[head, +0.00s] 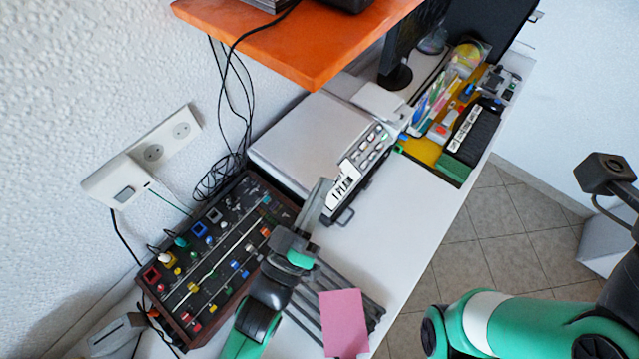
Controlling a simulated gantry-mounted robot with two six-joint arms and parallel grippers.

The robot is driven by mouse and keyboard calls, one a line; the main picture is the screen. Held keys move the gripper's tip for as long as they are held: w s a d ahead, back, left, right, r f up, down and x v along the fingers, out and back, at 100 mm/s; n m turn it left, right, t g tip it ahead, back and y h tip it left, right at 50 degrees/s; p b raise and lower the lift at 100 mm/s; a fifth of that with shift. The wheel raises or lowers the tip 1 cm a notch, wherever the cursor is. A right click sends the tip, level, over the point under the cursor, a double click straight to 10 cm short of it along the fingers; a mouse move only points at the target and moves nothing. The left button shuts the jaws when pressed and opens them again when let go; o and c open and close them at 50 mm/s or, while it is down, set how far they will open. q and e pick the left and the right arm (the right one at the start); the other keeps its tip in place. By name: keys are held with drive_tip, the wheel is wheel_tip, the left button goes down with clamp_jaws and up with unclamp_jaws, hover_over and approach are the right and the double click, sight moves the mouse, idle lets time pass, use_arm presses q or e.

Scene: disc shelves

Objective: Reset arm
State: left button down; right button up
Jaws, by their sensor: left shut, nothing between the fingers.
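My left arm comes in from the bottom, left of the middle. Its gripper (320,196) is shut and empty, in front of the pale box-shaped device (308,138) with a row of buttons. I cannot tell if the fingertips touch that device. A dark slatted rack (304,313) lies below the left gripper, partly hidden by my arm. A pink flat square (345,322) is at the rack's right side.
A dark panel with colourful knobs (210,255) stands left of my left arm. An orange shelf (300,38) overhangs the top. A tray of tools and coloured items (458,170) is at the back right. The white table (405,215) is clear right of the device.

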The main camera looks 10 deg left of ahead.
use_arm(q)
drive_tip(key=s, duration=0.1)
drive_tip(key=s+r, duration=0.1)
drive_tip(key=shift+s+d, duration=0.1)
drive_tip(key=shift+s, duration=0.2)
